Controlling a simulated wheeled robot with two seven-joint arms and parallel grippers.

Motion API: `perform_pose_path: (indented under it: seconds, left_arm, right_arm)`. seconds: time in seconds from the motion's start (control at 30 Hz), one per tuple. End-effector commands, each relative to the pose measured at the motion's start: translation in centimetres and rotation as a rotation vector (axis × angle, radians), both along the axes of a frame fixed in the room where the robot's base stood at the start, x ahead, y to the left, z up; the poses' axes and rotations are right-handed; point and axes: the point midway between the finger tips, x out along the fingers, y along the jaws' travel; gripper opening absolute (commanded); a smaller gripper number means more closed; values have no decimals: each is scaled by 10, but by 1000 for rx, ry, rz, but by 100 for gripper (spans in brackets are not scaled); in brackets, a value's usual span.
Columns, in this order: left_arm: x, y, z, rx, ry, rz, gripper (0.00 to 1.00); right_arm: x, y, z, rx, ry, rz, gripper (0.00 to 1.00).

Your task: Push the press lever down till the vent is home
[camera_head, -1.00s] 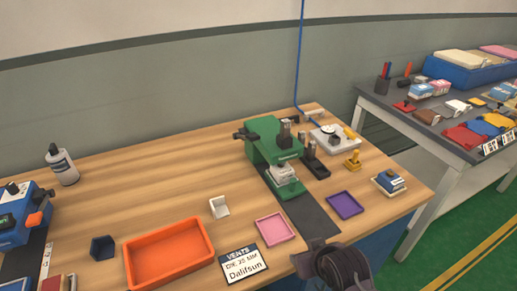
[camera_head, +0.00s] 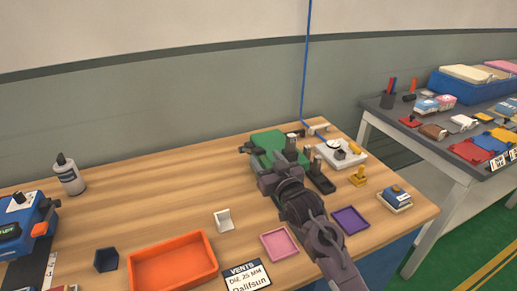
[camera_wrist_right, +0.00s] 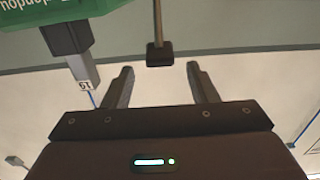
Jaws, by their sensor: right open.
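The green press (camera_head: 268,142) stands toward the back right of the wooden table. In the head view my right gripper and arm cover its front, so the vent and the lower part of the press are hidden. My right gripper (camera_head: 282,168) is open and empty over the press. In the right wrist view my open gripper (camera_wrist_right: 163,82) has a black knob on a thin rod (camera_wrist_right: 160,53), which looks like the press lever, just beyond and between its fingertips, apart from them. A green part of the press (camera_wrist_right: 105,8) shows at the top left there. My left gripper is not in view.
An orange tray (camera_head: 210,245), a pink tray (camera_head: 292,254) and a purple tray (camera_head: 363,221) lie in front. A white fixture (camera_head: 355,160), a yellow-handled stamp (camera_head: 358,178) and a blue-topped block (camera_head: 396,196) sit to the right. A blue cable (camera_head: 306,70) hangs behind.

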Motion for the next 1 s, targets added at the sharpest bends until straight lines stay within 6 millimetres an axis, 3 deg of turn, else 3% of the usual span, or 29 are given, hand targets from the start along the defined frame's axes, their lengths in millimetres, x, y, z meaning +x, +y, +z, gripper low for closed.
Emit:
perform_pose_path:
  seconds: [0.33,0.77,1.0]
  left_arm:
    - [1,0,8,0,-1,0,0]
    - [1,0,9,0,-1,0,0]
    - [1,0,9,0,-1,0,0]
  right_arm:
    - [46,15,1,0,1,-1,53]
    - [56,18,0,-1,1,-1,53]
    - [56,18,0,-2,2,-1,24]
